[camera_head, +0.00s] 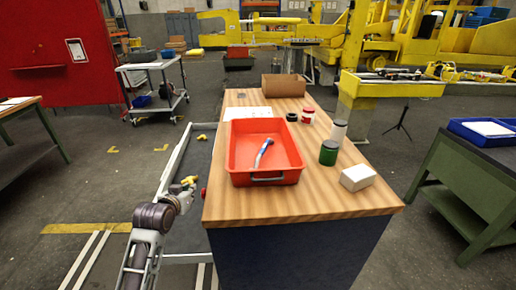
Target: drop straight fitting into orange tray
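The orange tray (240,180) sits on the wooden top of a workbench. A slim blue and white piece (264,151) lies slanted inside it; I cannot tell whether this is the straight fitting. My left gripper (190,183) is left of the bench, just outside its edge and apart from the tray. Small yellow and red bits show at the gripper, too small to tell whether it holds them or whether the fingers are open. My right gripper is out of view.
On the bench (300,206) are a white box (357,178), a green jar (329,152), a white-topped bottle (338,131), a red and white jar (308,116), a black ring (291,117) and a cardboard box (284,85). The front of the bench top is clear.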

